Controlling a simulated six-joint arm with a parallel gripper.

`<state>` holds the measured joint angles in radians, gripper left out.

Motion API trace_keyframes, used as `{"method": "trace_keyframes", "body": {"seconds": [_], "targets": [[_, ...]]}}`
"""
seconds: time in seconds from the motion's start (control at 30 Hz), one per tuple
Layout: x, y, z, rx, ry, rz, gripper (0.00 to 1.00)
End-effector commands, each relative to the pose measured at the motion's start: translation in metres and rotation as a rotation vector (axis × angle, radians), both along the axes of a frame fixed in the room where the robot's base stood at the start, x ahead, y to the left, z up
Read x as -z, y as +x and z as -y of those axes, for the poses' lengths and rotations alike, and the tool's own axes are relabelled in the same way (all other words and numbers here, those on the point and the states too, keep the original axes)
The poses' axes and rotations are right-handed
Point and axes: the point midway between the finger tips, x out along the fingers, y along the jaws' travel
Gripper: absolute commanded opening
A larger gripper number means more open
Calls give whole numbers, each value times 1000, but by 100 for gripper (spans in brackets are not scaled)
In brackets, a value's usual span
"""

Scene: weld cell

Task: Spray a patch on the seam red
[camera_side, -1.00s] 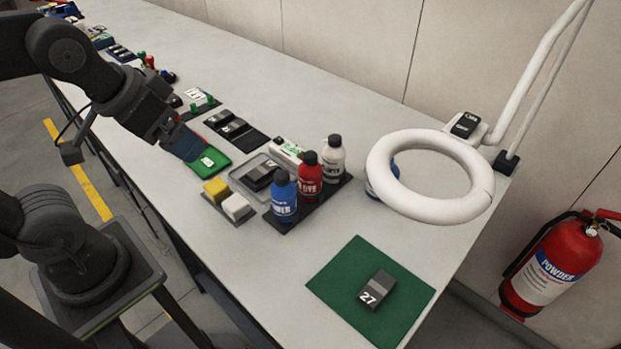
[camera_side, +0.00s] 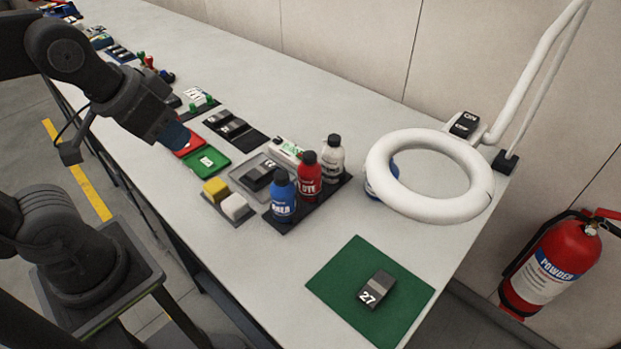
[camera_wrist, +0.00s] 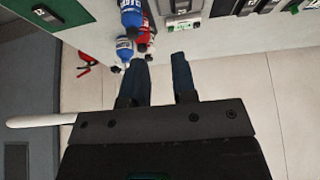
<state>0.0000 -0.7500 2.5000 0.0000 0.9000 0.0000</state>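My gripper (camera_side: 173,140) hangs over the left part of the bench, close to a red tray, away from the bottles. In the wrist view its two blue fingers (camera_wrist: 158,82) stand apart with nothing between them. A red dye bottle (camera_side: 308,181) stands upright between a blue bottle (camera_side: 283,202) and a white bottle (camera_side: 332,158) on a black rack; the red bottle also shows in the wrist view (camera_wrist: 145,38). A dark grey block (camera_side: 376,290) marked 27 lies on a green mat (camera_side: 345,265). I cannot make out a red patch on the block.
A white ring lamp (camera_side: 430,212) stands at the right, with another blue bottle (camera_side: 377,184) partly behind it. Yellow and white sponges (camera_side: 224,200), a clear tray (camera_side: 240,170), a red tray (camera_side: 190,146) and a green tray (camera_side: 206,168) lie left of the rack.

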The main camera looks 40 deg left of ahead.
Motion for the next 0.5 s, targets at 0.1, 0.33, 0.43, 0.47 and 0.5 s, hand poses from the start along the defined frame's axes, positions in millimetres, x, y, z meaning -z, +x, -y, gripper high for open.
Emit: {"method": "trace_keyframes", "body": {"seconds": [0.1, 0.33, 0.43, 0.47, 0.5], "targets": [[0, 0, 0, 0, 0, 0, 14], [0, 0, 0, 0, 0, 0, 0], [0, 0, 0, 0, 0, 0, 0], [0, 0, 0, 0, 0, 0, 0], [0, 0, 0, 0, 0, 0, 0]]}}
